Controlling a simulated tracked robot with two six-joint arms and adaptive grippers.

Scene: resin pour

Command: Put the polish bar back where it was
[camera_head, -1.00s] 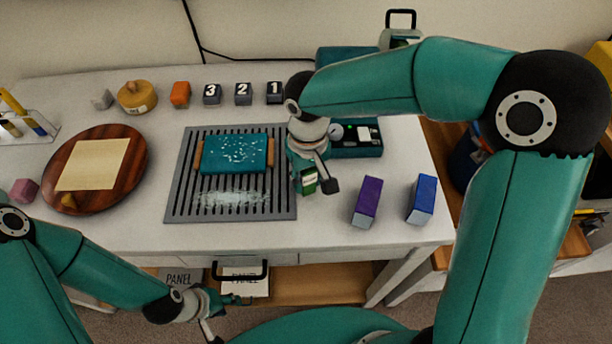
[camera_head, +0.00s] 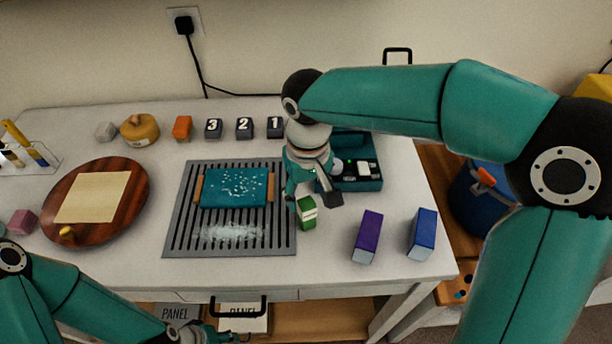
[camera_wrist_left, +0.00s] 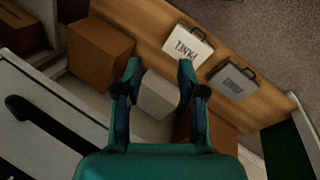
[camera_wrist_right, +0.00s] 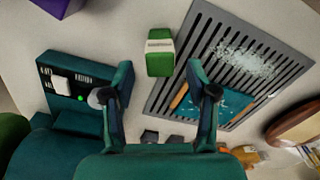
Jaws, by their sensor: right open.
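The polish bar, which I take to be the green bar with a white band (camera_head: 307,212), is on the white table just right of the slotted grey mat (camera_head: 180,240). It also shows in the right wrist view (camera_wrist_right: 160,52), beyond the fingertips and clear of them. My right gripper (camera_head: 303,192) is open and empty, just behind and above the bar in the head view; its spread fingers show in the right wrist view (camera_wrist_right: 152,80). My left gripper (camera_wrist_left: 159,66) is open and empty, low in front of the table above the lower shelf.
A purple bar (camera_head: 367,237) and a blue bar (camera_head: 422,233) stand to the right. A teal case (camera_head: 362,186) lies behind my right gripper. A teal block with wooden sides (camera_head: 236,188) lies on the mat. Numbered blocks (camera_head: 244,128) line the back.

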